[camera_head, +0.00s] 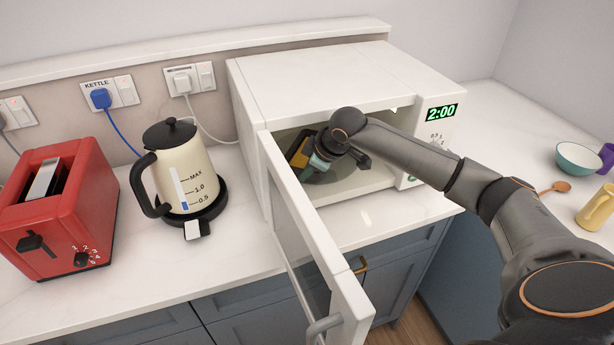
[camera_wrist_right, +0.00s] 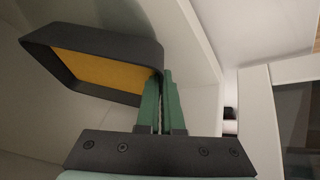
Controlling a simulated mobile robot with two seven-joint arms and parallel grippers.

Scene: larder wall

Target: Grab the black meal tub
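The black meal tub (camera_wrist_right: 95,42), with a yellow filling, is inside the open microwave (camera_head: 310,87). In the head view the tub (camera_head: 299,153) is mostly hidden behind my right gripper (camera_head: 316,165). In the right wrist view the green fingers of my right gripper (camera_wrist_right: 161,100) are close together at one end of the tub, with its wall pinched between them. The tub looks tilted in that view. I cannot tell whether it touches the turntable. My left gripper is not in view.
The microwave door (camera_head: 310,235) stands open toward the front, left of my right arm. A cream kettle (camera_head: 181,165) and red toaster (camera_head: 60,210) stand left. A teal bowl (camera_head: 579,158), yellow mug (camera_head: 597,208) and wooden spoon (camera_head: 556,187) lie right.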

